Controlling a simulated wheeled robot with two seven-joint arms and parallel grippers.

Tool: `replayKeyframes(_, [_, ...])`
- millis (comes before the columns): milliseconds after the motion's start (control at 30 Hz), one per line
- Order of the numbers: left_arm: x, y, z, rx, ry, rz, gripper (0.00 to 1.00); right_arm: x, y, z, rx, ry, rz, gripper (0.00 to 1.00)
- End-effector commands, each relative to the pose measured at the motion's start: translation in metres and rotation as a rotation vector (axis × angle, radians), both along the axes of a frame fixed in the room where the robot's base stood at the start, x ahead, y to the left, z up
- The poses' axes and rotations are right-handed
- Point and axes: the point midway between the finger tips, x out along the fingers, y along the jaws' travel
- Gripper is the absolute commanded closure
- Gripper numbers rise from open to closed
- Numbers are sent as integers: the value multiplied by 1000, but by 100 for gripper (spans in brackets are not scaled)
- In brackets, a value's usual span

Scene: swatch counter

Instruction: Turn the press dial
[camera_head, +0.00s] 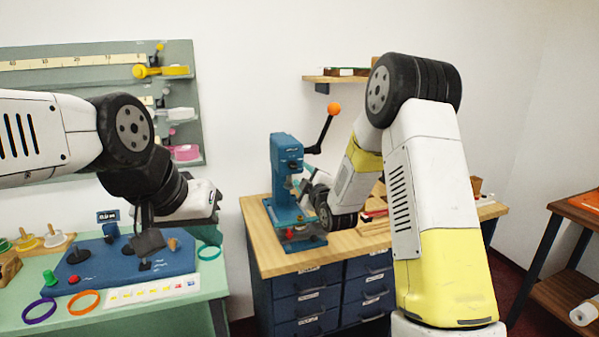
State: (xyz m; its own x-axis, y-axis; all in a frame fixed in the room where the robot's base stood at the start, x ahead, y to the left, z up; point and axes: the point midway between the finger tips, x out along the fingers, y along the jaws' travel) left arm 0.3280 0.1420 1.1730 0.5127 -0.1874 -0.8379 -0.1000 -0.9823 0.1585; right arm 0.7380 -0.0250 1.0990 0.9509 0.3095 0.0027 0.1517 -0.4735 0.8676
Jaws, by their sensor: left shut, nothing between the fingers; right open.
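The blue press (286,152) stands on the wooden counter. Its black lever ends in an orange ball (334,109), raised to the upper right. A small red part (289,233) shows at the front of its base. I cannot make out the dial for certain; my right arm covers part of the press's right side. My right gripper (303,190) is open, close in front of the press column; I cannot tell if it touches. My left gripper (148,241) is shut and empty, above the blue panel on the green table.
The blue panel (88,268) carries knobs and a red button. Purple (39,311) and orange (84,302) rings lie at the green table's front. Drawers (318,300) are under the wooden counter. A pegboard (100,85) hangs behind my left arm. A brown shelf unit (570,215) stands right.

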Motion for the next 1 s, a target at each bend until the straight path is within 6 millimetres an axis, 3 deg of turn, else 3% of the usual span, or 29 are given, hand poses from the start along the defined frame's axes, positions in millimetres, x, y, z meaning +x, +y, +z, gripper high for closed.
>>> replayKeyframes(200, [0, 0, 0, 0, 0, 0, 100, 34, 11, 0, 1, 0, 0, 52])
replayKeyframes(400, [0, 0, 0, 0, 0, 0, 100, 57, 19, 0, 2, 1, 1, 52])
replayKeyframes(767, [0, 0, 0, 0, 0, 0, 100, 62, 20, 0, 2, 4, -1, 52])
replayKeyframes(1000, [0, 0, 0, 0, 0, 0, 100, 62, 20, 0, 2, 4, -1, 99])
